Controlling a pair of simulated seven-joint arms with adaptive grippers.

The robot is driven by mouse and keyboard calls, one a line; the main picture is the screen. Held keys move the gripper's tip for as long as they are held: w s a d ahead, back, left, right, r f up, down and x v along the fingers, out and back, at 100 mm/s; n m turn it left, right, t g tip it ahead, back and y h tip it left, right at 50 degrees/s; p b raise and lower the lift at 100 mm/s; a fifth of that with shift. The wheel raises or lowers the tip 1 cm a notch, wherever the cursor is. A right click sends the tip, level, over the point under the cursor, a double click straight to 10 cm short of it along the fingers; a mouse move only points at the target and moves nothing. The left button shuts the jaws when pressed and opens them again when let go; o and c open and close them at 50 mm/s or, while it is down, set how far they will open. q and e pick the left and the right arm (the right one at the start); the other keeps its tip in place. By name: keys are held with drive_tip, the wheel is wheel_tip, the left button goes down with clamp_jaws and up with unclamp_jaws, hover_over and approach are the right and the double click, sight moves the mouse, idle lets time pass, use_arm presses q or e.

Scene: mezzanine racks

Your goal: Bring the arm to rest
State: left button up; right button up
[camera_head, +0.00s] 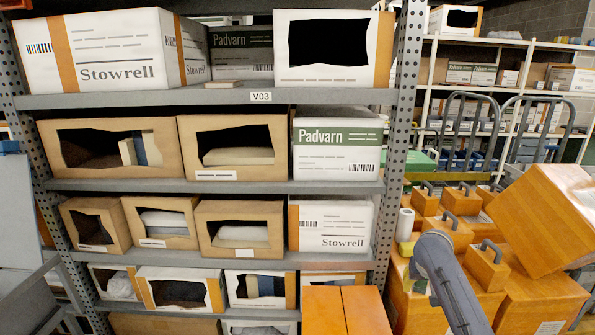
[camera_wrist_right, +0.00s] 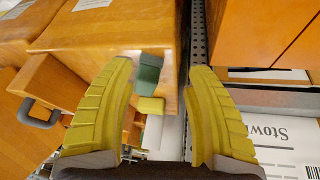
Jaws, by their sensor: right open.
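My right arm reaches in from the bottom right of the head view. Its grey link ends at my right gripper (camera_head: 410,267), in front of the orange boxes beside the rack. Its yellow fingers are small and partly hidden there. In the right wrist view the gripper (camera_wrist_right: 160,78) shows two ridged yellow fingers spread wide apart with nothing held. Beyond them lie a dark green piece (camera_wrist_right: 148,72) and a small yellow block (camera_wrist_right: 150,105), apart from the fingers as far as I can tell. My left gripper is not in view.
A grey rack (camera_head: 230,98) with several open cartons stands left of the gripper. Large orange boxes (camera_head: 545,290) crowd the right, one tilted (camera_head: 540,215). A white roll (camera_head: 405,224) stands close by the gripper. Cart handles (camera_head: 470,125) and white shelving are behind.

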drive_tip(key=s+a+f+n, duration=0.2)
drive_tip(key=s+a+f, duration=0.15)
drive_tip(key=s, duration=0.25)
drive_tip(key=s+a+f+n+t, duration=0.1)
drive_tip(key=s+a+f+n, duration=0.1)
drive_tip(key=s+f, duration=0.4)
drive_tip(key=s+a+f+n, duration=0.2)
drive_tip(key=s+a+f, duration=0.15)
drive_tip(key=s, duration=0.35)
drive_tip(key=s+a+r+n+t+h, duration=0.1)
drive_tip(key=s+r+n, duration=0.1)
drive_tip(key=s, duration=0.9)
drive_tip(key=s+a+r+n+t+h, duration=0.1)
drive_tip(key=s+n, duration=0.1)
drive_tip(key=s, duration=0.8)
drive_tip(key=s+a+f+g+y, duration=0.1)
drive_tip(key=a+f+g, duration=0.15)
drive_tip(key=f, duration=1.25)
drive_tip(key=s+a+f+g+y, duration=0.1)
drive_tip(key=s+a+f+y, duration=0.15)
drive_tip(key=f, duration=1.25)
drive_tip(key=s+f+m+g, duration=0.2)
drive_tip(key=s+f+m, duration=0.1)
drive_tip(key=s+f, duration=1.7)
drive_tip(key=shift+s+a+f+y, duration=0.35)
drive_tip(key=shift+f+y, duration=0.1)
drive_tip(key=shift+f, duration=0.15)
drive_tip(key=shift+g, duration=0.25)
